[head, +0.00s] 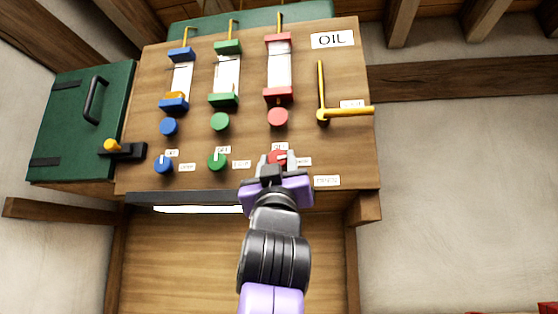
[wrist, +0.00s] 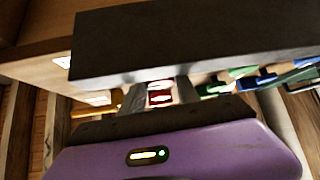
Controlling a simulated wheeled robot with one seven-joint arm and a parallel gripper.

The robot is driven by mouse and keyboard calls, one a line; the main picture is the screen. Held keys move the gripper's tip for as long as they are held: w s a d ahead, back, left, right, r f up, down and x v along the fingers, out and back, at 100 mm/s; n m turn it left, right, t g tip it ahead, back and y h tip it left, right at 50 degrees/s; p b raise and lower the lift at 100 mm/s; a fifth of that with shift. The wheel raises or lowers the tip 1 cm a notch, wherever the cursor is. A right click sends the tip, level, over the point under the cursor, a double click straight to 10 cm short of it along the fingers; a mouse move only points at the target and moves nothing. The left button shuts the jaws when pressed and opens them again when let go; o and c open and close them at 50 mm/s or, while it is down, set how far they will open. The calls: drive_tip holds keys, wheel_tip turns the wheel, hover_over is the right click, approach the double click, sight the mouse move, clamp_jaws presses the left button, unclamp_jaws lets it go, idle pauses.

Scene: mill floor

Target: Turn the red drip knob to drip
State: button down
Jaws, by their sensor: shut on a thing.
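The red drip knob (head: 277,156) is in the bottom row of the oil panel (head: 200,130) in the head view, below a plain red round knob (head: 278,117). My gripper (head: 277,163) is shut on the red drip knob, with a finger on each side. The gripper hides much of the knob, so its pointer cannot be made out. Small labels (head: 280,146) sit above and to the right of it. In the wrist view the red knob (wrist: 160,94) shows between the fingers, partly behind a dark bar.
The green drip knob (head: 217,162) and blue drip knob (head: 163,165) lie to the left. A yellow lever (head: 345,112) sticks out at the upper right. A dark green box (head: 80,120) is at the far left. A lit strip (head: 198,209) runs under the panel.

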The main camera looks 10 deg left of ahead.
drive_tip(key=m+h, duration=0.3)
drive_tip(key=shift+w+a+f, duration=0.1)
drive_tip(key=shift+a, duration=0.1)
drive_tip(key=shift+m+h+p, duration=0.35)
drive_tip(key=shift+m+h, duration=0.35)
drive_tip(key=shift+h, duration=0.1)
drive_tip(key=c, duration=0.9)
unclamp_jaws()
drive_tip(key=shift+d, duration=0.1)
drive_tip(key=b+v, duration=0.3)
drive_tip(key=v, duration=0.4)
drive_tip(key=shift+s+f, duration=0.25)
drive_tip(key=shift+f, duration=0.1)
